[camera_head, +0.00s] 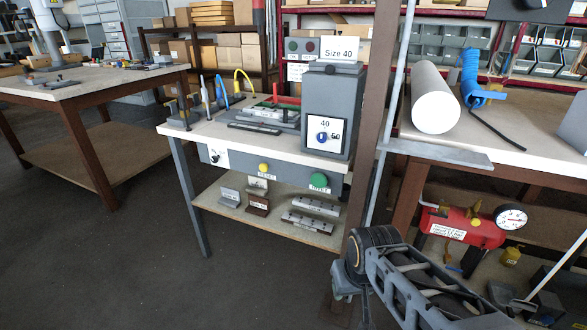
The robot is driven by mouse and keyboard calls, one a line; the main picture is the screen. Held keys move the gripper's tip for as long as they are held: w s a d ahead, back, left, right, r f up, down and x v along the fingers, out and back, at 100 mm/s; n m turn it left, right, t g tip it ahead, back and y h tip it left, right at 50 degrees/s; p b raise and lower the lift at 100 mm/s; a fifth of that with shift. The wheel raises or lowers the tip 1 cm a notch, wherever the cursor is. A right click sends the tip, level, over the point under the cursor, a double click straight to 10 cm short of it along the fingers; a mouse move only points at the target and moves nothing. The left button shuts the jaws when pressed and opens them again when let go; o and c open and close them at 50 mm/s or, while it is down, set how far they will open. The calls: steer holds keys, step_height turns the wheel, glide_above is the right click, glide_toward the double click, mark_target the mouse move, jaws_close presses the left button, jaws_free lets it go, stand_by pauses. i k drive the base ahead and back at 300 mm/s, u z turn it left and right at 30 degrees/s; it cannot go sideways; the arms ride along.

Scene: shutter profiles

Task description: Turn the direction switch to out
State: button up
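A small black rotary switch on a white plate (215,157) sits at the left end of the grey front panel under the workbench top. It is probably the direction switch; its markings are too small to read, so I cannot tell which way it is set. My arm (400,285) reaches in from the lower right, in front of and to the right of the bench, well apart from the switch. My gripper's fingers cannot be made out.
The same panel carries a yellow button (263,167) and a green button (319,180). A grey "Size 40" box (330,108) with a blue 40/60 knob (322,137) stands above. A brown post (376,110) rises beside the bench. Floor (130,255) left of it is clear.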

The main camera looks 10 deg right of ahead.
mark_target(214, 159)
steer(key=u, duration=2.45)
steer(key=i, duration=0.95)
steer(key=z, duration=1.85)
